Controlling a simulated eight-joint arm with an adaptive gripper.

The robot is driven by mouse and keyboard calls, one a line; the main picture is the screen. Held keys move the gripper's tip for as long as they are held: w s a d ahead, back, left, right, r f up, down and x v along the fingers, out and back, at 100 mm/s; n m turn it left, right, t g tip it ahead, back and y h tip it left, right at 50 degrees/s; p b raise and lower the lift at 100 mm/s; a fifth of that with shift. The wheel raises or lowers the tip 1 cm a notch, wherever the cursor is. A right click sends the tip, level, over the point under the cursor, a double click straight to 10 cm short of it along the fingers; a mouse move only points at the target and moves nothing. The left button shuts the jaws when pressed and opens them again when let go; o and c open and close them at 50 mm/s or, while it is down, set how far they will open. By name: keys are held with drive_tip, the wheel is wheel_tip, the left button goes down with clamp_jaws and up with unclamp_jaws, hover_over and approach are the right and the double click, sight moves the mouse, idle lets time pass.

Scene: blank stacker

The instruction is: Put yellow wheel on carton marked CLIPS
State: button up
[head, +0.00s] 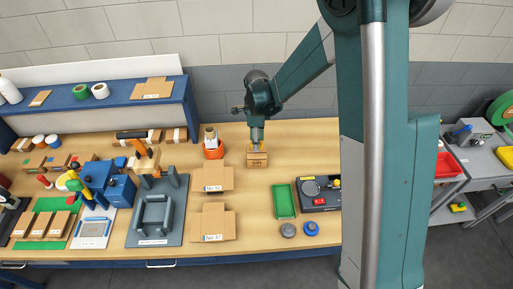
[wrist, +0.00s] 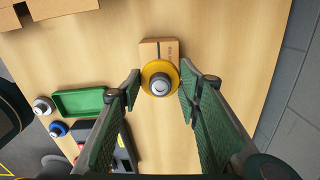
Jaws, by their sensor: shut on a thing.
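The yellow wheel (wrist: 160,78), with a grey hub, sits between the two fingertips in the wrist view. My gripper (wrist: 159,88) is shut on it. A small brown carton (wrist: 158,46) lies just beyond and partly under the wheel in that view. In the head view the carton (head: 257,160) stands on the bench with dark print on its front, too small to read surely. My gripper (head: 257,143) is right above it, pointing down, with a bit of yellow at its tip. I cannot tell whether the wheel touches the carton.
A grey wheel (head: 288,230) and a blue wheel (head: 311,228) lie at the front. A green tray (head: 283,201) and a dark device (head: 320,193) are near them. Open cartons (head: 213,179) and an orange pot (head: 213,151) stand left of the carton. Bare bench surrounds the carton's right side.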

sight(256, 153)
drive_tip(key=shift+f, duration=0.1)
drive_tip(key=shift+f, duration=2)
drive_tip(key=shift+f, duration=0.15)
drive_tip(key=o, duration=0.9)
drive_tip(key=shift+r, duration=6.15)
